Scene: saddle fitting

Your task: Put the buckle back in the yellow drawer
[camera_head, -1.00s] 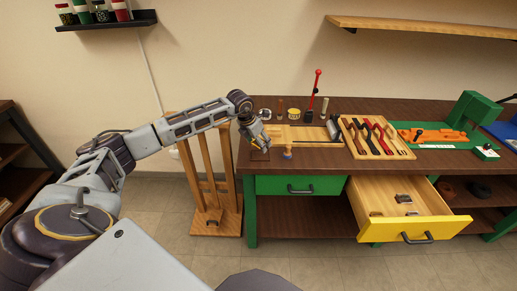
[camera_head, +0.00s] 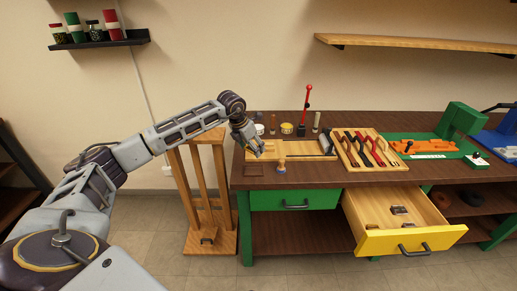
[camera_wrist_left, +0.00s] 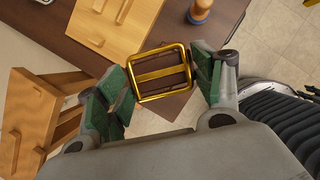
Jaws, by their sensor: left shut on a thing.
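My left gripper (camera_head: 256,152) is raised over the left end of the workbench. In the left wrist view its green-padded fingers (camera_wrist_left: 160,82) are shut on a gold rectangular buckle (camera_wrist_left: 160,73) with a middle bar. The buckle is held above the bench edge and is barely visible in the head view. The yellow drawer (camera_head: 412,238) stands pulled open under the bench, to the right of and below my gripper. Several small metal pieces (camera_head: 400,210) lie inside it. My right gripper does not show.
A wooden board (camera_head: 290,149) and a wooden-handled tool (camera_head: 281,165) lie near the gripper. A tool tray (camera_head: 370,150), an upright red lever (camera_head: 307,105) and a green machine (camera_head: 460,120) stand on the bench. The green drawer (camera_head: 294,198) is shut. A wooden stand (camera_head: 210,200) is at the left.

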